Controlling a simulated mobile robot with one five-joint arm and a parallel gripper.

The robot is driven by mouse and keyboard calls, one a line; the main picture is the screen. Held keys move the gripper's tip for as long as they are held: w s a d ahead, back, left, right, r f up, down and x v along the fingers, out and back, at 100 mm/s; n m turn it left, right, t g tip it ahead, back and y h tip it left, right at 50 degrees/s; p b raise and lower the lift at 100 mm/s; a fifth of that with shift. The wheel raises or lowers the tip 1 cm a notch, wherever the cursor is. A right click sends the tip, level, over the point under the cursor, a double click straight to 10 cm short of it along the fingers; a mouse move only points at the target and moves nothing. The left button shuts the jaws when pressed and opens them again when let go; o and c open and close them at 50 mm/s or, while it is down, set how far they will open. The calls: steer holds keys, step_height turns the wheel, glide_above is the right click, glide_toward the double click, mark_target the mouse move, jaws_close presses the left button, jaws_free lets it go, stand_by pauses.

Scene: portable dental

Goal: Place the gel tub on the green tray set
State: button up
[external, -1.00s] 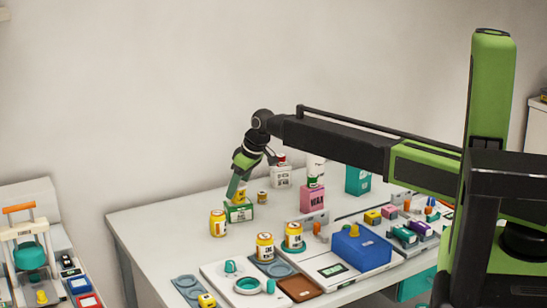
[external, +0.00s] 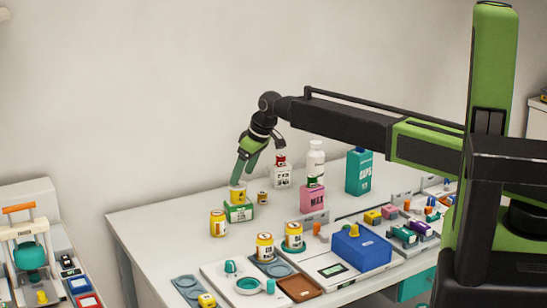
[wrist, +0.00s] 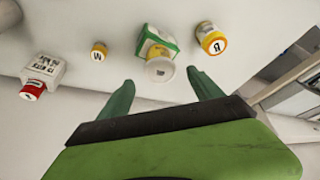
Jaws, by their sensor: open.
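A small tub with a yellow band and pale lid, which I take as the gel tub (external: 238,194), sits upright on top of the green and white tray set box (external: 239,212). In the wrist view the tub (wrist: 160,69) stands on the green box (wrist: 157,42); its label is not readable. My gripper (external: 244,179) is just above the tub, pointing down. In the wrist view my gripper (wrist: 160,76) has its two fingers spread wide, one to each side of the tub, and nothing is held.
A yellow-labelled jar (external: 218,224) stands left of the green box, and a small jar (external: 262,198) to its right. A red-lidded tub (external: 280,161) tops a white box (external: 281,178). A pink box (external: 312,198) stands further right. The table's back left (external: 160,220) is clear.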

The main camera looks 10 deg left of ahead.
steer(key=p+v, duration=0.4)
steer(key=v, duration=0.2)
steer(key=shift+r, duration=0.1)
steer(key=w+d+m, duration=0.1)
steer(key=w+d, duration=0.3)
steer(key=d, duration=0.1)
steer(key=w+d+m, duration=0.1)
steer(key=w+d, duration=0.2)
steer(key=d, duration=0.2)
steer(key=w+d+m+h, duration=0.1)
steer(key=w+d, duration=0.3)
steer(key=d, duration=0.2)
steer(key=shift+w+f, duration=0.3)
steer(key=shift+f, duration=0.05)
steer(key=w+d+m+h, duration=0.1)
steer(key=w+d+m, duration=0.15)
steer(key=d, duration=1.05)
steer(key=w+d+m+h, duration=0.1)
steer(key=w+d+m, duration=0.15)
steer(key=d, duration=1.05)
steer(key=w+d+m, duration=0.2)
steer(key=w+d, duration=0.2)
steer(key=d, duration=0.9)
steer(key=s+d+m, duration=0.3)
steer(key=d, duration=0.8)
steer(key=s+d+f+m+g+h, duration=0.1)
steer(key=s+d+m, duration=0.1)
steer(key=d, duration=1)
steer(key=shift+s+m, duration=0.4)
steer(key=shift+s, duration=0.4)
